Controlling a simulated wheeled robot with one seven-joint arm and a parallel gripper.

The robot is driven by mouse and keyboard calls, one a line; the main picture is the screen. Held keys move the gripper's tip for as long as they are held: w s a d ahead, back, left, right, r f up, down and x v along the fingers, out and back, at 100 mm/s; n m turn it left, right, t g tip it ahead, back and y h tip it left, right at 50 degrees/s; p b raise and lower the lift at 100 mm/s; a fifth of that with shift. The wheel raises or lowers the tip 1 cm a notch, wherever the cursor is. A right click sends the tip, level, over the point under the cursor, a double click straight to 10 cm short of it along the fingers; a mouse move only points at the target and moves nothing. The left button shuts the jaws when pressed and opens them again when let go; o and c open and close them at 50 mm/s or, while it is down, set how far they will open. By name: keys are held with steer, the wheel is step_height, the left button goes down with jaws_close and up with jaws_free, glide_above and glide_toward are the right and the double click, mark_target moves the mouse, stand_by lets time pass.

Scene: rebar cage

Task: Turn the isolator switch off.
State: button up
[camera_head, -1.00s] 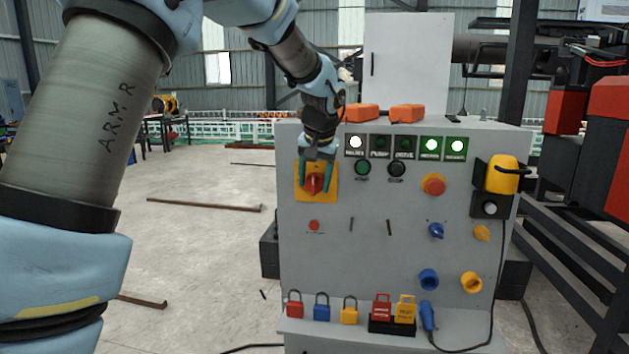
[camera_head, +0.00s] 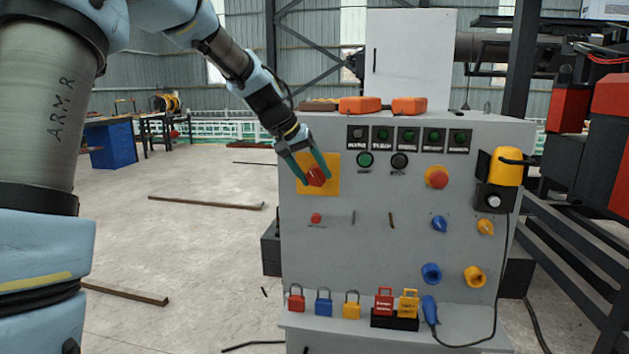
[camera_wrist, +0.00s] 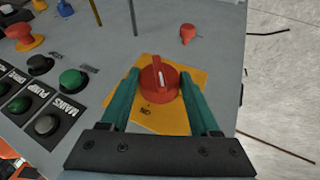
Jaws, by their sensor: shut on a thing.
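The isolator switch is a red rotary knob (camera_head: 316,177) on a yellow plate (camera_head: 333,187) at the upper left of the grey panel. My gripper (camera_head: 308,170) has its two green fingers on either side of the knob and is shut on it, tilted in the head view. In the wrist view the red knob (camera_wrist: 159,83) with its white mark sits between my gripper's fingertips (camera_wrist: 161,78). Lettering shows on the yellow plate (camera_wrist: 160,118) below the knob; part of the plate is hidden by the fingers. The panel's indicator lamps (camera_head: 408,136) are all dark.
Right of the switch are a green button (camera_head: 365,160), a black button (camera_head: 400,161) and a red mushroom button (camera_head: 437,177). A small red knob (camera_head: 316,218) sits below. Padlocks (camera_head: 323,302) and tags (camera_head: 384,302) stand on the lower ledge. Floor left of the panel is mostly open.

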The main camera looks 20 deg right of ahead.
steer(key=g+h+b, duration=0.1)
steer(key=b, duration=0.2)
steer(key=f+n+g+h+b, duration=0.1)
steer(key=h+b, duration=0.1)
steer(key=b, duration=0.2)
steer(key=h+b, duration=0.2)
steer(key=b, duration=0.2)
steer(key=shift+w+a+f+g, duration=0.25)
steer(key=shift+g, duration=0.15)
steer(key=n+g+h+b, duration=0.1)
steer(key=h+b, duration=0.1)
steer(key=b, duration=0.2)
steer(key=h+b, duration=0.2)
steer(key=b, duration=0.1)
steer(key=shift+r+n+g, duration=0.1)
steer(key=shift+n+g, duration=0.3)
steer(key=shift+r+b, duration=0.15)
steer(key=shift+b, duration=0.2)
steer(key=o, duration=1.4)
steer(key=shift+c, duration=0.2)
